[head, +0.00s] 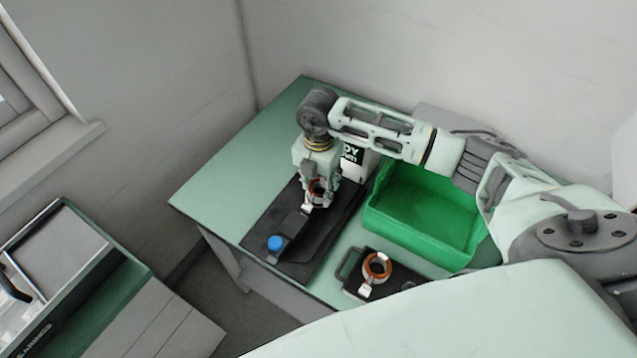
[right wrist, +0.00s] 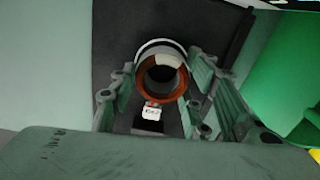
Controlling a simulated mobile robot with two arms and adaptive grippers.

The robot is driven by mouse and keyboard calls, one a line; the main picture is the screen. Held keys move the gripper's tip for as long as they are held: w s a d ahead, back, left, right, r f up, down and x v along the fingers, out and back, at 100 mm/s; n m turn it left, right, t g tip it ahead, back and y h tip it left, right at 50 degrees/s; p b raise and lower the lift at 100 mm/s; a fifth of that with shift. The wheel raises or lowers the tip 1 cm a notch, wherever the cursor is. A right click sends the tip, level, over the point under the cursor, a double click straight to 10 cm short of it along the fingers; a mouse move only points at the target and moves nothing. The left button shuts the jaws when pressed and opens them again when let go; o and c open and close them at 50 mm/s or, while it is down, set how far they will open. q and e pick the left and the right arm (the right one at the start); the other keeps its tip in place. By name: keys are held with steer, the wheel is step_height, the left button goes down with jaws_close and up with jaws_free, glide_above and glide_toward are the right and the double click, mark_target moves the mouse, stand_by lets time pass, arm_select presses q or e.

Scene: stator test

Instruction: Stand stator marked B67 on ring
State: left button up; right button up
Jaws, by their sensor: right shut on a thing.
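My right gripper (head: 318,192) points down over the black test fixture (head: 262,228). It is shut on a stator (right wrist: 160,78), a grey-white ring with orange-copper windings and an open centre. In the right wrist view the stator sits between the two fingers, with a small white tag (right wrist: 152,112) just below it; I cannot read the tag for certain. The ring is not clearly visible, and I cannot tell whether the stator touches the fixture. A second copper-wound stator (head: 377,267) stands on a small black tray (head: 408,284). My left gripper is not in view.
A blue button (head: 275,242) is at the fixture's near end. An empty green bin (head: 425,212) stands right of the fixture, close to my right arm. The green table (head: 250,165) is clear at the left. A separate bench (head: 130,275) is at lower left.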

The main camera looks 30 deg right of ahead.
steer(key=o, duration=1.5)
steer(key=shift+o, duration=0.2)
step_height(320, 180, up, 12)
